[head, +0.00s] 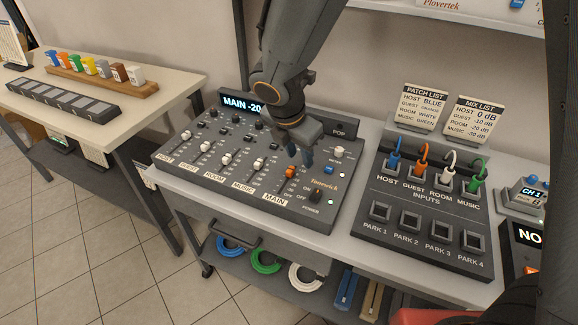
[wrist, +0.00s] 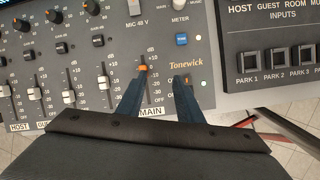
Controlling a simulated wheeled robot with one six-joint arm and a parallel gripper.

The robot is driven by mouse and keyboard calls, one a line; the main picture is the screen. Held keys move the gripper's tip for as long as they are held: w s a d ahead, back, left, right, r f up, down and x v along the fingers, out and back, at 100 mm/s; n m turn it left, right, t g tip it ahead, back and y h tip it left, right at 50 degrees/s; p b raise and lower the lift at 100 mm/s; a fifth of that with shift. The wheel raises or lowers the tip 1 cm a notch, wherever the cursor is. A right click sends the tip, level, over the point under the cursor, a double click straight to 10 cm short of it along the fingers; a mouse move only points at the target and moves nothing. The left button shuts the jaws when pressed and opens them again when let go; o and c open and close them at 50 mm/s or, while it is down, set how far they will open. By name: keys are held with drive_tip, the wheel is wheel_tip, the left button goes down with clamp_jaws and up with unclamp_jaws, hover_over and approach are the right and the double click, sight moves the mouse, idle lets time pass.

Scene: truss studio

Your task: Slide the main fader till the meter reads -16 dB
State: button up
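The mixer (head: 180,165) lies on the bench, and its lit display (head: 241,104) reads "MAIN -20", with the rest hidden behind my arm. The main fader has an orange cap (head: 291,172), which shows in the wrist view (wrist: 142,68) on the slot above the MAIN label. My gripper (head: 302,155) hangs low over the right part of the mixer. In the wrist view my gripper (wrist: 160,80) has its two dark blue fingers apart, with nothing between the tips. The left fingertip is close to the orange cap; I cannot tell whether they touch.
White channel faders (head: 226,160) stand left of the main fader. A power switch (head: 316,195) and blue button (head: 329,169) are to its right. A patch panel (head: 425,215) with coloured plugs is further right, below two list cards (head: 474,119). A side table (head: 100,85) stands left.

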sight(290, 169)
drive_tip(key=shift+w+a+f+n+t, duration=0.1)
drive_tip(key=shift+w+a+f+n, duration=0.4)
drive_tip(key=shift+f, duration=0.75)
drive_tip(key=shift+w+a+f+n+t, duration=0.1)
drive_tip(key=shift+w+a+f+n, duration=0.4)
drive_tip(key=shift+f, duration=0.8)
drive_tip(key=shift+w+a+f+n+t, duration=0.1)
drive_tip(key=shift+w+a+f+n, duration=0.4)
drive_tip(key=shift+f, duration=0.75)
drive_tip(key=shift+w+d, duration=0.1)
drive_tip(key=shift+d, duration=0.05)
clamp_jaws()
